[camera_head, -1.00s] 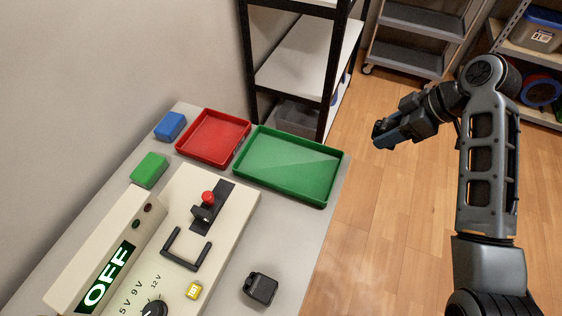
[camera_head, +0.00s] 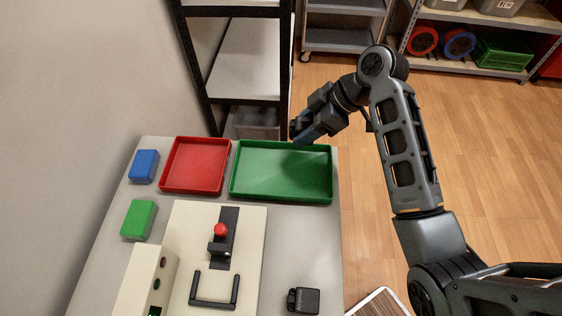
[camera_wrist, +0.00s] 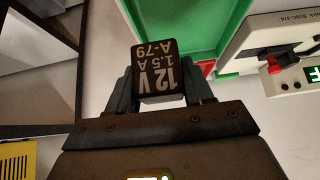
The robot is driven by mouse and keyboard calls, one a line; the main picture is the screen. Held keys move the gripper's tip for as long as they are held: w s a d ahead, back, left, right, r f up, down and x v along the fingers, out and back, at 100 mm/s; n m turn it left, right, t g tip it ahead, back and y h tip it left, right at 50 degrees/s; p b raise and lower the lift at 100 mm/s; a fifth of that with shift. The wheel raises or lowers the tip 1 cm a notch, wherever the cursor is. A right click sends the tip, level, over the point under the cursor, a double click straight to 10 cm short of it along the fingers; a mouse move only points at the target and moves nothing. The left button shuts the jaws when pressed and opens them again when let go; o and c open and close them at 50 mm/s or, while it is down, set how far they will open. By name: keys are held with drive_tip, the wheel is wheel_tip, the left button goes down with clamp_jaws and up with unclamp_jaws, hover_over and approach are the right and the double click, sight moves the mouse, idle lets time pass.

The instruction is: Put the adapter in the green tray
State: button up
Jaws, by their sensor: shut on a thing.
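In the head view the adapter is hardly distinguishable from the dark fingers. The green tray (camera_head: 282,172) is a shallow, empty rectangle at the table's back right. My gripper is in the air by the tray's back right edge; its height above the rim is hard to tell. The wrist view shows the tray's green wall (camera_wrist: 236,22) beyond the adapter.
A red tray (camera_head: 196,166) stands left of the green one, with blue (camera_head: 144,166) and green (camera_head: 139,219) blocks further left. A tester panel (camera_head: 185,235) with a red knob lies in front. Another black block (camera_head: 303,300) is at front right. Dark shelving (camera_head: 240,65) stands behind.

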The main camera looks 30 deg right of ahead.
drive_tip(key=a+f, duration=0.1)
drive_tip(key=a, duration=0.1)
drive_tip(key=s+a+f, duration=0.1)
drive_tip(key=a, duration=0.1)
drive_tip(key=a+f+p, duration=0.1)
drive_tip(key=a, duration=0.1)
drive_tip(key=shift+s+f, duration=0.25)
drive_tip(key=shift+f, duration=2.2)
drive_tip(key=shift+f, duration=0.15)
drive_tip(key=o, duration=1.3)
drive_tip(key=shift+c, duration=0.2)
